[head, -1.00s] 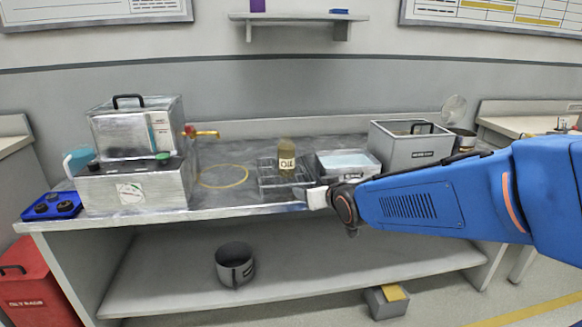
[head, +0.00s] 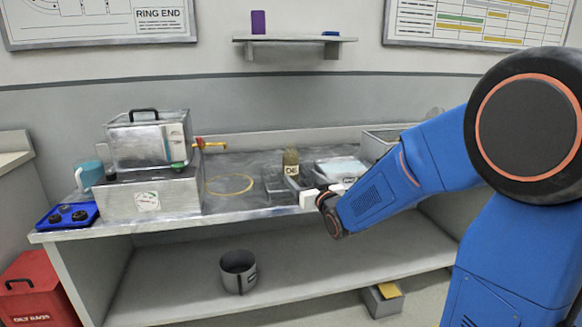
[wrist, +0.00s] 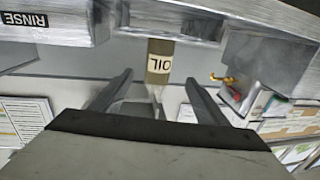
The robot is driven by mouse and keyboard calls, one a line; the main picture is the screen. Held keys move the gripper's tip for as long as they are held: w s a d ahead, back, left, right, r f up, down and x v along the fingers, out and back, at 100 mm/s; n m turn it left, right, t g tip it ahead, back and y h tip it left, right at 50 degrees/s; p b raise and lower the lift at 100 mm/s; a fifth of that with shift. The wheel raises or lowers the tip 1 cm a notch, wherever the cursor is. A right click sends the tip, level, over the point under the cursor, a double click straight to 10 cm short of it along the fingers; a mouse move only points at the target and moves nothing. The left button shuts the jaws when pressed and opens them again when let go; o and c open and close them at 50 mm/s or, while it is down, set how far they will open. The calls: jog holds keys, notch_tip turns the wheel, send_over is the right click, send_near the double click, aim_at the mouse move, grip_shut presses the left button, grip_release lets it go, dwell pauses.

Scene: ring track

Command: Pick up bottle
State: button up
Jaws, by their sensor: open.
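The bottle (head: 291,168) is dark olive-brown with a pale OIL label. It stands upright on the bench, by a metal tray (head: 274,182). In the wrist view, which is upside down, the bottle (wrist: 160,62) appears ahead, centred between the finger lines. My gripper (wrist: 157,84) is open, with its two fingers apart and nothing between them. In the head view my gripper (head: 298,187) is at the bench's front edge, just in front of the bottle. Its fingers are small there, and the exact gap to the bottle is hard to tell.
A metal box machine (head: 150,148) stands left, with a blue tray (head: 67,217) beside it. A yellow ring (head: 230,194) lies left of the bottle. A basin (head: 340,168) and grey bin (head: 380,142) stand right. A dark pot (head: 238,272) sits on the lower shelf.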

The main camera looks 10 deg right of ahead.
aim_at(293, 169)
jog(key=w, duration=0.4)
jog(key=w+a, duration=0.1)
jog(key=w, duration=0.1)
jog(key=shift+w, duration=0.2)
jog(key=shift+w+a+r, duration=0.1)
jog(key=shift+w+a, duration=0.05)
jog(key=shift+w, duration=1.2)
jog(key=shift+w+a+r, duration=0.1)
jog(key=shift+w, duration=1.2)
jog(key=c, duration=1.3)
